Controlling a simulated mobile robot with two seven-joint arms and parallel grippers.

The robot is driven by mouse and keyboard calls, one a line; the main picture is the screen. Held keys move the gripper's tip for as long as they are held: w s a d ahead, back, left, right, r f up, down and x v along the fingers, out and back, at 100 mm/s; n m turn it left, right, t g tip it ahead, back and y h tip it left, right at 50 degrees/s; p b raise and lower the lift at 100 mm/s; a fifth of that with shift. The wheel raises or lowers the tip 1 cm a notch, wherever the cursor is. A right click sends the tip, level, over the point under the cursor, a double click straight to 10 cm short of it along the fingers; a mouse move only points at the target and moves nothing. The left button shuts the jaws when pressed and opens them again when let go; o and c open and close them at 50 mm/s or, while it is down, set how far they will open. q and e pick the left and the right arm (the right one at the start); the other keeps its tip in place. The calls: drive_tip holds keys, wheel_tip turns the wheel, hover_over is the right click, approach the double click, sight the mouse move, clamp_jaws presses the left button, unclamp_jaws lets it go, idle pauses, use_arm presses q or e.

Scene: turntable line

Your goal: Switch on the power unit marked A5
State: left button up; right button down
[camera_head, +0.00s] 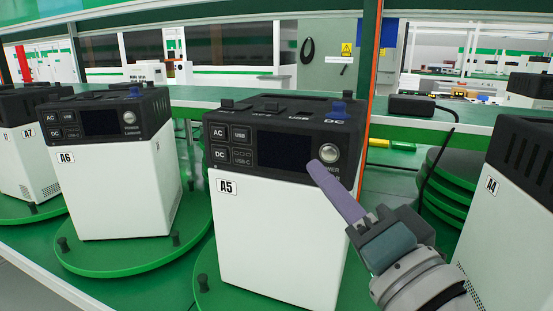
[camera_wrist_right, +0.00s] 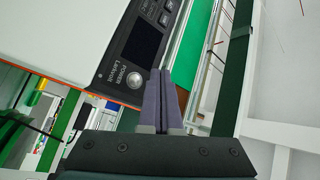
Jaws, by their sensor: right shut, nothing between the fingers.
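The power unit marked A5 (camera_head: 275,220) is a white box with a dark top panel, standing on a green round turntable (camera_head: 210,293). Its front panel has a dark screen (camera_head: 285,151) and a round silver power button (camera_head: 328,153). My right gripper (camera_head: 314,166) is shut and empty, with its purple fingertips just below and beside the button in the head view. In the right wrist view the button (camera_wrist_right: 134,80) shows left of the shut fingers (camera_wrist_right: 160,75). I cannot tell whether the tips touch the panel. The screen looks dark. My left gripper is not in view.
Unit A6 (camera_head: 125,185) stands to the left, with unit A7 (camera_head: 30,165) beyond it. Unit A4 (camera_head: 510,220) stands at the right. A black adapter (camera_head: 411,105) with a cable lies on the green shelf behind. An orange-edged post (camera_head: 370,70) rises behind A5.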

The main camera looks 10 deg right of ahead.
sight(317, 145)
drive_tip(key=shift+w+d+b, duration=0.35)
drive_tip(key=shift+w+d, duration=0.25)
drive_tip(key=shift+w, duration=0.3)
drive_tip(key=shift+w+d+b, duration=0.35)
drive_tip(key=shift+w+d, duration=0.2)
drive_tip(key=shift+w, duration=0.3)
idle(0.3)
idle(0.5)
drive_tip(key=shift+w+d, duration=0.25)
drive_tip(key=shift+w, duration=0.1)
drive_tip(key=shift+w+d+b, duration=0.2)
drive_tip(key=shift+w+b, duration=0.05)
drive_tip(key=shift+b, duration=0.15)
idle(0.5)
drive_tip(key=shift+s+a+r+p, duration=0.1)
drive_tip(key=shift+s+a+p, duration=0.15)
drive_tip(key=shift+s+p, duration=0.15)
drive_tip(key=shift+s+a, duration=0.2)
